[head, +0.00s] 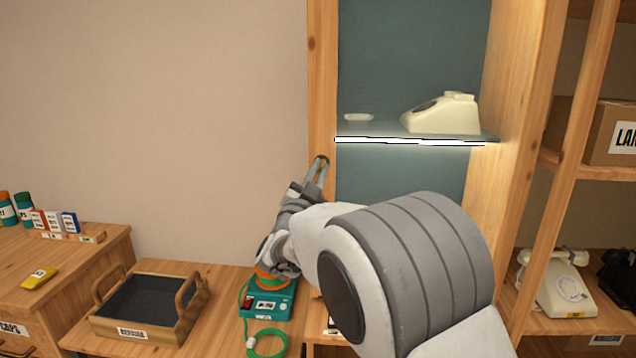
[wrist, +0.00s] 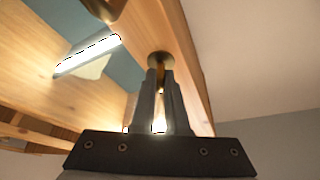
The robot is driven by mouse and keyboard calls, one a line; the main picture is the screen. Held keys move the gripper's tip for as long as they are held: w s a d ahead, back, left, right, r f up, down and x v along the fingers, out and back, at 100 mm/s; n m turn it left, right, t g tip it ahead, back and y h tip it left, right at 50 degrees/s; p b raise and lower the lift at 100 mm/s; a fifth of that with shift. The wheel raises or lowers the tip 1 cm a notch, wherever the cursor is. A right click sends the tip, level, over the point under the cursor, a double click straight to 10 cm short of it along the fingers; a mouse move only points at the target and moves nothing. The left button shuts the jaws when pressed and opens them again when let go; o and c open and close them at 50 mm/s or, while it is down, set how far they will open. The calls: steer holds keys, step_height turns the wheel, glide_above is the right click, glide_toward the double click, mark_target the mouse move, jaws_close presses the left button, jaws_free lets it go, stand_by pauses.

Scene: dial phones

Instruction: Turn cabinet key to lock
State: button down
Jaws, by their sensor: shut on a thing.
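The cabinet (head: 324,90) has a wooden frame, a teal back and a lit glass shelf. A round brass key piece (head: 321,160) sits on its left upright, and it also shows in the wrist view (wrist: 161,59). My gripper (head: 317,170) reaches up to that upright, with its fingers closed together on the brass cabinet key. In the wrist view the fingertips (wrist: 160,70) meet at the brass disc. The fingers hide most of the key, so its turn angle cannot be told.
A cream dial phone (head: 442,113) stands on the glass shelf (head: 390,130). Below left are a dark-lined wooden tray (head: 150,300) and a green device with a cord (head: 266,300). Another cream phone (head: 556,285) sits at the right. The wall area left of the cabinet is clear.

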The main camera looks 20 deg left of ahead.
steer(key=n+y+b, duration=0.1)
steer(key=n+y, duration=0.1)
steer(key=n, duration=0.2)
steer(key=n+y+b, duration=0.2)
steer(key=n, duration=0.2)
steer(key=shift+d+f+b, duration=0.1)
steer(key=shift+d+b, duration=0.05)
steer(key=shift+b, duration=0.15)
steer(key=shift+n+y, duration=0.3)
steer(key=shift+n, duration=0.2)
steer(key=c, duration=0.9)
jaws_free()
steer(key=b+v, duration=0.1)
steer(key=v, duration=1.6)
steer(key=shift+s+f, duration=0.1)
steer(key=shift+s, duration=0.05)
steer(key=shift+d, duration=0.1)
